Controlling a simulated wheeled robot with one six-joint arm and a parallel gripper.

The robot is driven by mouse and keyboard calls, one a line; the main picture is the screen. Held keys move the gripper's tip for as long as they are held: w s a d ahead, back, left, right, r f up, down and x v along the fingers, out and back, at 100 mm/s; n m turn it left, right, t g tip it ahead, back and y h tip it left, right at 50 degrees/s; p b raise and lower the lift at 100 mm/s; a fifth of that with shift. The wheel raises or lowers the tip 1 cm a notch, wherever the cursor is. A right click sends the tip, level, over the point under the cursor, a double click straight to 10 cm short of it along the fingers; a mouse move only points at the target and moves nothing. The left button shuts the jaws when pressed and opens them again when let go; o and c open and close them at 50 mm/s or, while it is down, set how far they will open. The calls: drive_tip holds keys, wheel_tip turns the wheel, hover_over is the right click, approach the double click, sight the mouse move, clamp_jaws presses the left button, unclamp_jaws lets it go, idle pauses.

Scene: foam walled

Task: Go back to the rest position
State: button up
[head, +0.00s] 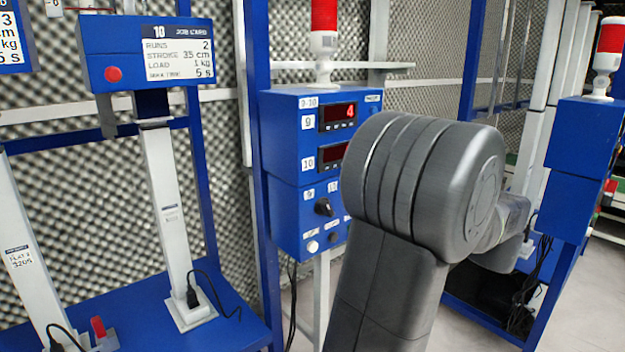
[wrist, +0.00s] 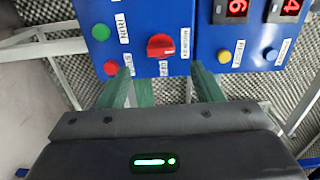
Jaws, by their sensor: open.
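My gripper (wrist: 162,78) shows in the wrist view with its two green fingers apart and nothing between them. Beyond the fingertips is a blue control panel (wrist: 131,42) with a red rotary knob (wrist: 160,46), a green button (wrist: 101,32) and a red stop button (wrist: 111,68). The knob appears just past the gap between the fingers; the exact distance cannot be told. In the head view my arm is bent across the middle and right, and my gripper is hidden.
A blue control box (head: 285,140) with red displays stands behind my arm, under a red-and-white lamp (head: 323,40). A blue test stand with a job card (head: 180,52) is at left. Another blue cabinet (head: 575,145) stands at right. Grey floor (head: 600,290) shows at far right.

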drive_tip(key=b+x, duration=0.1)
drive_tip(key=x, duration=0.7)
drive_tip(key=shift+s, duration=0.1)
drive_tip(key=p+v, duration=0.3)
drive_tip(key=v, duration=1.1)
drive_tip(key=w+a+m+p, duration=0.8)
drive_tip(key=w+m+p, duration=0.3)
drive_tip(key=m+p, duration=0.7)
drive_tip(key=shift+r, duration=0.25)
idle(0.7)
